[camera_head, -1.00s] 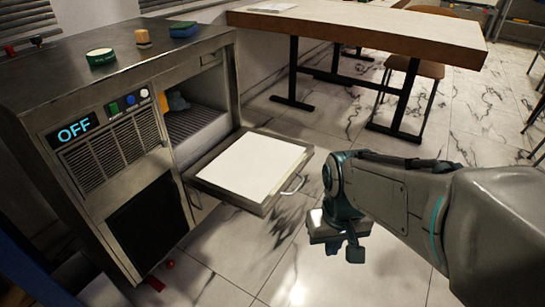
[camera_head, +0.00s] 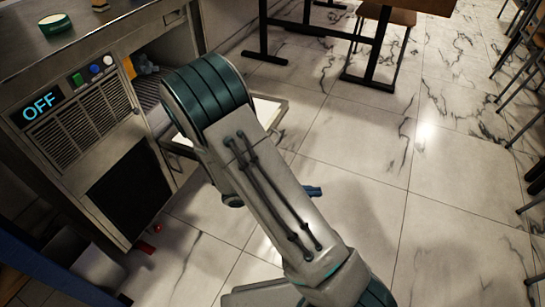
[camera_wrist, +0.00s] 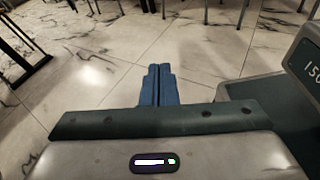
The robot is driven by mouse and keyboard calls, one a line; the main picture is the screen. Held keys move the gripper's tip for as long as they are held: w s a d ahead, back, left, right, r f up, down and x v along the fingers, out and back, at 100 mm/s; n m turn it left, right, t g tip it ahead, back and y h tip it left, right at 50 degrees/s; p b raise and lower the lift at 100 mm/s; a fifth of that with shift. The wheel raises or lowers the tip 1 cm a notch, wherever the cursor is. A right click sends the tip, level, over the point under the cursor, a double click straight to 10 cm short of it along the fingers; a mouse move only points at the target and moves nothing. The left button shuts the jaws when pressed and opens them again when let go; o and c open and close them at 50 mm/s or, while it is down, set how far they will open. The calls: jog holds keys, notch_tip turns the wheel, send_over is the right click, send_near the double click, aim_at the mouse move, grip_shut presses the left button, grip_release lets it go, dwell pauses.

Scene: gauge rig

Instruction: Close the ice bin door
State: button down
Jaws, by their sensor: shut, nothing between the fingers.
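The ice bin door (camera_head: 268,110) hangs open, folded down and out from the front of the metal ice machine (camera_head: 88,132). Its white inner face shows only in part, because my arm crosses in front of it. My gripper (camera_head: 313,191) shows as a small blue tip beyond my arm, on the right of the door in the picture. In the wrist view my gripper (camera_wrist: 159,85) is shut and empty, its blue fingers together over bare floor. The door cannot be made out in the wrist view.
A green tin (camera_head: 55,23) stands on the machine top. A blue object (camera_head: 146,64) lies inside the opening. Red items (camera_head: 147,245) lie on the floor by the machine. Table legs (camera_head: 380,45) and chairs stand behind; marble floor right of my arm is clear.

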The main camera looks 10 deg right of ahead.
jog(key=w+a+f+n+t+y+p, duration=0.1)
jog(key=w+a+f+n+t+y, duration=0.35)
jog(key=n+t, duration=0.55)
jog(key=w+a+f+n+t+y+p, duration=0.1)
jog(key=w+a+f+n+t, duration=0.35)
jog(key=f+n+t, duration=0.55)
jog(key=w+d+r+n+g+b, duration=0.1)
jog(key=w+d+r+b, duration=0.1)
jog(key=w+r+b, duration=0.3)
jog(key=shift+w+r+n, duration=0.4)
jog(key=shift+w+r, duration=1.25)
jog(key=shift+w, duration=0.7)
jog(key=shift+r, duration=0.1)
